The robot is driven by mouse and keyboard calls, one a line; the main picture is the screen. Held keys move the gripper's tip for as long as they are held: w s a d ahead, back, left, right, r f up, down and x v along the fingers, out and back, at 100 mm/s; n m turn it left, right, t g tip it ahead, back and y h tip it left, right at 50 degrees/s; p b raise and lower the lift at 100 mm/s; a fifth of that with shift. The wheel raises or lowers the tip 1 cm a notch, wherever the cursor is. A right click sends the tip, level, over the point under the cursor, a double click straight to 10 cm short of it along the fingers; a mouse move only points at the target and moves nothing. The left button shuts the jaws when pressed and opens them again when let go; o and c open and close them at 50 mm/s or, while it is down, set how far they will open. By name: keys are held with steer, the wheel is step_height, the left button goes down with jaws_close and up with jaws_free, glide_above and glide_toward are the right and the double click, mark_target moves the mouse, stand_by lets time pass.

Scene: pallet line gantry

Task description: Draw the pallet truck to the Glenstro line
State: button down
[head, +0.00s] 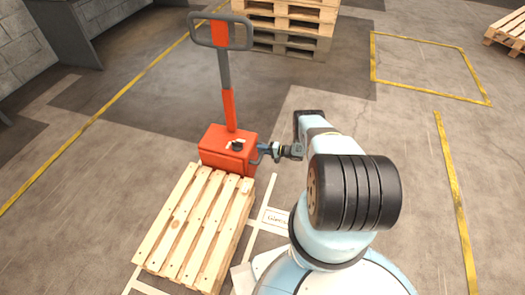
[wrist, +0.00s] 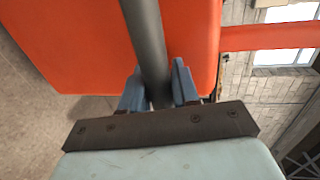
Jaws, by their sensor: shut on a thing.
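The pallet truck (head: 228,149) has a red body, an upright red and grey tiller and a looped handle (head: 221,31) at the top. A slatted wooden pallet (head: 196,222) lies in front of its body, over where forks would be; the forks are hidden. My gripper (head: 266,151) is at the right side of the red body. In the wrist view its blue fingers (wrist: 159,80) are shut on a dark grey bar (wrist: 145,35) in front of the orange-red body. A floor label (head: 275,219), partly hidden by my arm, reads "Glen..." beside pale floor lines (head: 270,190).
Stacked pallets (head: 285,25) stand behind the truck. A yellow floor outline (head: 375,60) and another pallet (head: 508,34) are at the upper right. Yellow lines run along the left (head: 100,112) and right (head: 455,190). A dark bench (head: 62,35) stands by the left wall. Open floor lies behind and right of the truck.

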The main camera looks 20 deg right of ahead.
steer(key=shift+s+d, duration=0.15)
steer(key=shift+d, duration=0.65)
steer(key=shift+w+d+f, duration=0.15)
steer(key=shift+w+d, duration=0.2)
steer(key=shift+w, duration=0.2)
steer(key=c, duration=1.1)
jaws_free()
steer(key=shift+o, duration=0.6)
steer(key=shift+w+a, duration=0.1)
steer(key=shift+a, duration=0.1)
steer(key=v, duration=1.4)
